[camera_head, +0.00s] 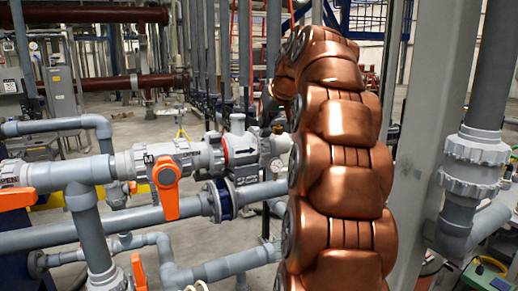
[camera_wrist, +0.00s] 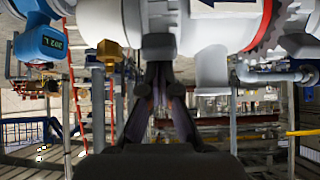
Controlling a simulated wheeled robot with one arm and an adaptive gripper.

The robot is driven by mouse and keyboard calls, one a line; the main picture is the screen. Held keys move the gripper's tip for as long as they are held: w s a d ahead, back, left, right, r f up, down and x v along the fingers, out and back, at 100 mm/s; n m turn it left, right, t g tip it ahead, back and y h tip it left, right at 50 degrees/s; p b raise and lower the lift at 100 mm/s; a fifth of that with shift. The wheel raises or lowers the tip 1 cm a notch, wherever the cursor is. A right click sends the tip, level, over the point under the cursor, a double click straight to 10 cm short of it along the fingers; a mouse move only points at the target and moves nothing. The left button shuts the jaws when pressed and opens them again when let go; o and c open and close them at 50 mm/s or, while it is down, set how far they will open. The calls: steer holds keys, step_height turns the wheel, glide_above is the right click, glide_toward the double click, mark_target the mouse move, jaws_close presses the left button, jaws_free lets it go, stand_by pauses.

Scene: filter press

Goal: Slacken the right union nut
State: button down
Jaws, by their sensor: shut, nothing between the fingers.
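A grey valve body with a black arrow (camera_head: 243,152) sits in the upper pipe line in the head view. A red ring shows at its left. A grey collar at its right end (camera_head: 277,146), probably the right union nut, is partly covered by my copper arm. In the wrist view, which looks upside down, the arrow body (camera_wrist: 205,42) and red ring (camera_wrist: 268,25) are at the top. My gripper (camera_wrist: 160,68) is shut and empty, its dark fingertips just under the grey pipework. I cannot tell whether they touch it. The head view does not show my fingers.
An orange-handled valve (camera_head: 166,178) is left of the arrow body. A lower grey pipe with a blue flange (camera_head: 221,200) runs beneath. A thick vertical pipe (camera_head: 470,160) stands at the right. The wrist view shows a blue meter (camera_wrist: 40,42) and a brass fitting (camera_wrist: 110,52).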

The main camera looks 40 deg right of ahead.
steer(key=shift+f+b, duration=0.3)
steer(key=shift+f, duration=0.25)
steer(key=shift+s+f, duration=0.1)
